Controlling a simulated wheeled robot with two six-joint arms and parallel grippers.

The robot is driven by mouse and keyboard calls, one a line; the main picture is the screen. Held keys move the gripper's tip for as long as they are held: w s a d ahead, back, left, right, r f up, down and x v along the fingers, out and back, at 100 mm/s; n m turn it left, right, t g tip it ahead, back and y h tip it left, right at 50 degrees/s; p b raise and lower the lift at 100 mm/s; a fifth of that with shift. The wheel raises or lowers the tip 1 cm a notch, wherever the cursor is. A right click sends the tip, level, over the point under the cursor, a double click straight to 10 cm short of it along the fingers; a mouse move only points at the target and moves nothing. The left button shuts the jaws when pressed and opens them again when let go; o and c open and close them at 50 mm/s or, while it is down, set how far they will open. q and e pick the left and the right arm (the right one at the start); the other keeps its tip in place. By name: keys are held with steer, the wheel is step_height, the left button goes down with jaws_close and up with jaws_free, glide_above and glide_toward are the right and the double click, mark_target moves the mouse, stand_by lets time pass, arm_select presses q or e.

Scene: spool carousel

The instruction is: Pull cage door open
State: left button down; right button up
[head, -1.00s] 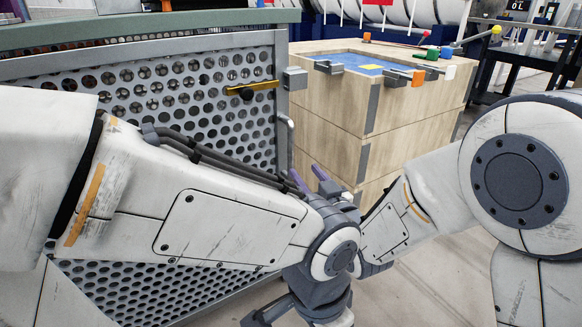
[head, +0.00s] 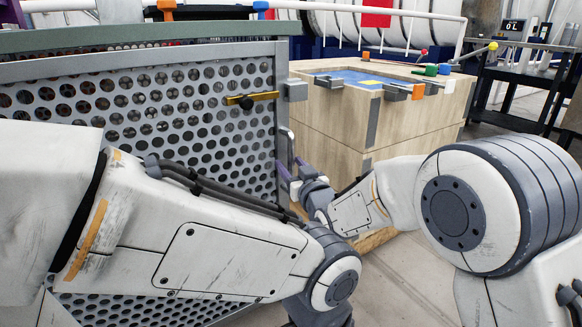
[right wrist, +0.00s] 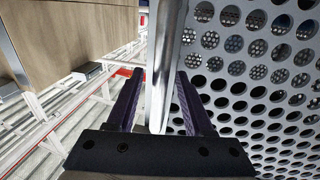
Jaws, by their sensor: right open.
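The cage door (head: 150,105) is a grey perforated metal panel at the left of the head view. A yellow latch bar (head: 252,98) lies across its upper right part. The door stands flush with its frame as far as I can tell. Its upright metal handle (right wrist: 165,65) is at the door's right edge. My right gripper (head: 288,172) is at the handle's lower part. In the right wrist view the purple fingers (right wrist: 157,85) are open on either side of the handle, not closed on it. My left forearm covers the lower door; its gripper is out of view.
A wooden crate (head: 330,125) with a blue top inset and small coloured parts stands just right of the cage. A dark metal table (head: 520,75) is behind at the right. Bare floor (head: 400,285) lies in front of the crate.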

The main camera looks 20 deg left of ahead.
jaws_close()
stand_by(1.3)
